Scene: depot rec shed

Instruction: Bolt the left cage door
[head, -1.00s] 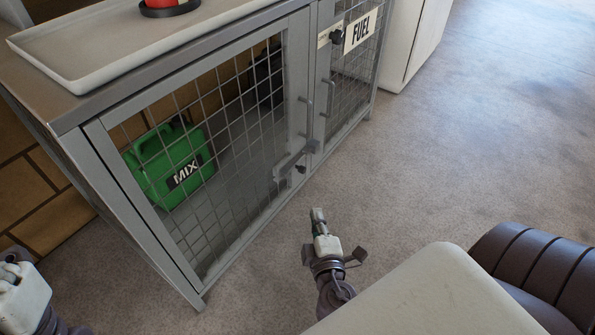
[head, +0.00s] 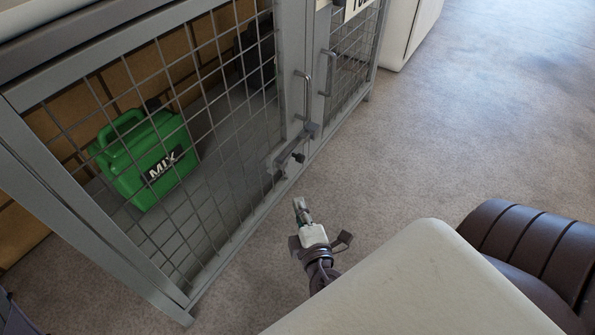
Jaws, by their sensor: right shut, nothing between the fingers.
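The left cage door (head: 190,130) is a grey frame with wire mesh and looks closed. A vertical grey handle (head: 307,97) is on its right stile. A grey bolt bar (head: 290,152) with a small dark knob (head: 298,157) sits low on that stile, near the right door. I cannot tell whether the bolt reaches into a keeper. My right gripper (head: 299,205) is shut and empty, in front of and below the bolt, apart from it. My left gripper is out of view.
A green MIX can (head: 148,158) stands inside the left cage. The right cage door (head: 352,65) has its own handle (head: 328,72) and a sign, partly cut off. A white cabinet (head: 408,30) stands beyond. The carpeted floor (head: 470,120) to the right is clear.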

